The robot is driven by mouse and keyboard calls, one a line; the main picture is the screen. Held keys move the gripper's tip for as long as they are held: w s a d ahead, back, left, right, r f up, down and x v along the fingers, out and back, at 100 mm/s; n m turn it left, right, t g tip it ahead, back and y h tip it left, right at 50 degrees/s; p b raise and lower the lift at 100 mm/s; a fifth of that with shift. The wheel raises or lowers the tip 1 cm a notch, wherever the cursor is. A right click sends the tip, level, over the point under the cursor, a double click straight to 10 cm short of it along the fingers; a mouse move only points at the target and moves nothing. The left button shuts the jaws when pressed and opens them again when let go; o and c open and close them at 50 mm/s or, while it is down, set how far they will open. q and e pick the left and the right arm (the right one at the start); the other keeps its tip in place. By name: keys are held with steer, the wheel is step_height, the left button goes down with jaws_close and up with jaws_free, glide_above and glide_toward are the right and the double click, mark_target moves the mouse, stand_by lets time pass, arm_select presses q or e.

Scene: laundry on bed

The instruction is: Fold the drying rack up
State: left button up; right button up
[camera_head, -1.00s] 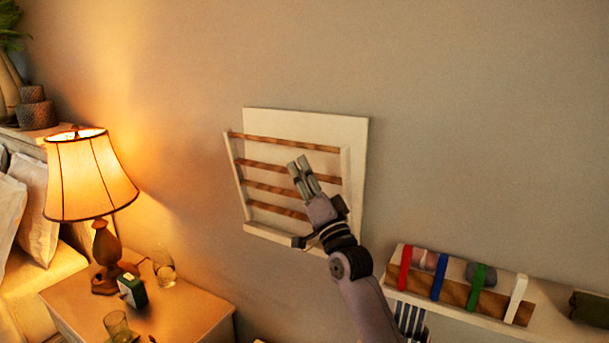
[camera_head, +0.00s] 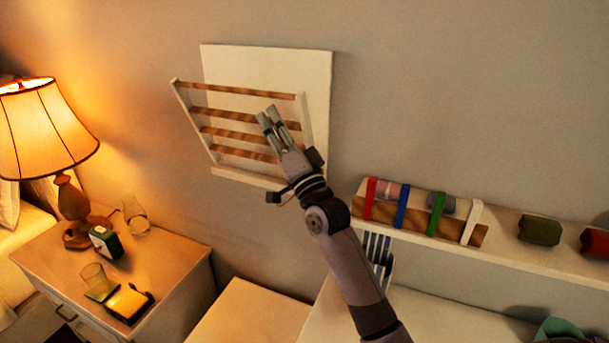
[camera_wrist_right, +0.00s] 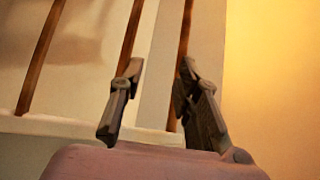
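The drying rack (camera_head: 237,115) is a white frame with several brown wooden rods. It hangs on the wall in the head view, its top tilted out from its white back board (camera_head: 270,67). My right gripper (camera_head: 269,110) is in front of the rack's right half, fingers pointing up. In the right wrist view the fingers (camera_wrist_right: 157,85) are spread apart, with rods and a pale panel showing beyond and between them. I cannot tell whether a finger touches the rack. My left gripper is not in view.
A wall shelf (camera_head: 515,247) with rolled cloths in coloured bands lies to the right of my arm. A lit lamp (camera_head: 45,130), glasses and a small clock (camera_head: 104,242) stand on the nightstand (camera_head: 180,285) at lower left. The wall above is clear.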

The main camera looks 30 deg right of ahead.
steer(key=s+a+f, duration=0.1)
steer(key=s+f, duration=0.1)
steer(key=s, duration=0.5)
steer(key=s+a+f, duration=0.1)
steer(key=s+f, duration=0.1)
steer(key=s, duration=0.5)
steer(key=shift+s+f, duration=0.25)
steer(key=shift+s, duration=0.1)
stand_by(0.6)
steer(key=shift+a, duration=0.1)
steer(key=shift+f, duration=0.1)
stand_by(0.6)
